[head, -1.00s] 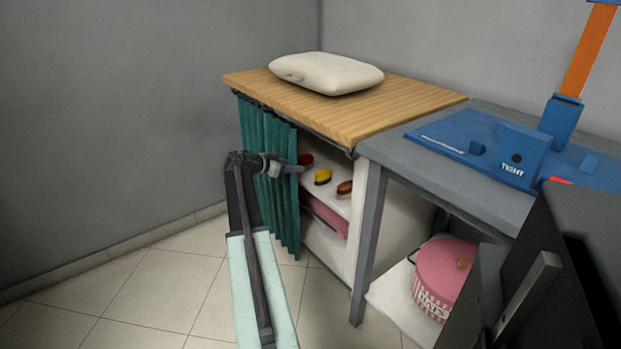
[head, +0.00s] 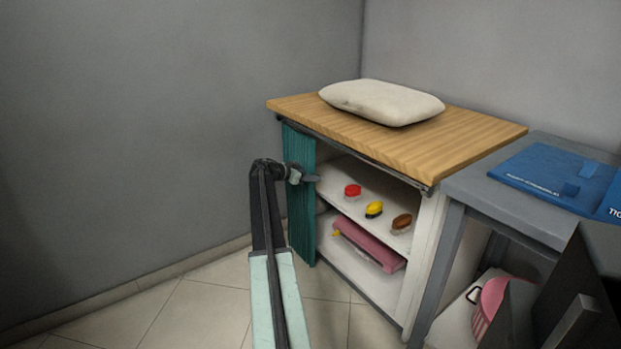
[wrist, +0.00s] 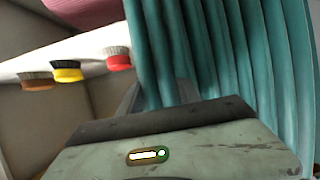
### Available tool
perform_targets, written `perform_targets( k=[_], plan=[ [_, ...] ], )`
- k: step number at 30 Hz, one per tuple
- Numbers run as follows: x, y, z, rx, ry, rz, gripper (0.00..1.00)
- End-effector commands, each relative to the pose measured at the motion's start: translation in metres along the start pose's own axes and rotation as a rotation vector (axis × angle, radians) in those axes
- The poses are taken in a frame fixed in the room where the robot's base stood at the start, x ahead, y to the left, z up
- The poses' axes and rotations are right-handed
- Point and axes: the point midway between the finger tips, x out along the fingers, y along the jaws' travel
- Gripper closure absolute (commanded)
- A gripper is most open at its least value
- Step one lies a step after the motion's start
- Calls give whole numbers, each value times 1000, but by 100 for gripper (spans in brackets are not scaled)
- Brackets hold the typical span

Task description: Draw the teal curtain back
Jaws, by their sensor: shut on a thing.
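The teal curtain (head: 299,190) hangs bunched at the left end of the cabinet front, under the wooden top (head: 410,135). My gripper (head: 309,179) is shut on the curtain's right edge, about a third of the way down. In the wrist view the curtain (wrist: 225,50) fills the right half in deep folds, and my gripper (wrist: 158,95) meets its edge; the fingertips are mostly hidden there. The cabinet opening to the right of the curtain is uncovered.
The upper shelf holds a red brush (head: 352,191), a yellow brush (head: 374,210) and a brown brush (head: 401,223). A pink item (head: 368,246) lies below. A cream cushion (head: 382,101) rests on top. A grey table (head: 480,194) stands at right; a wall is close on the left.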

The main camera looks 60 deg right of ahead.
Motion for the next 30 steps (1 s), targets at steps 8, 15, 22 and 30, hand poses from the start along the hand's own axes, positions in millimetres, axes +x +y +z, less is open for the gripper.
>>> perform_targets(
  k=[8, 15, 22, 30],
  plan=[
    [1, 0, 0, 0, 0, -1, 100],
    [1, 0, 0, 0, 0, 0, 38],
    [-1, 1, -1, 0, 0, 0, 38],
    [-39, 1, -4, -1, 0, -1, 38]
  ],
)
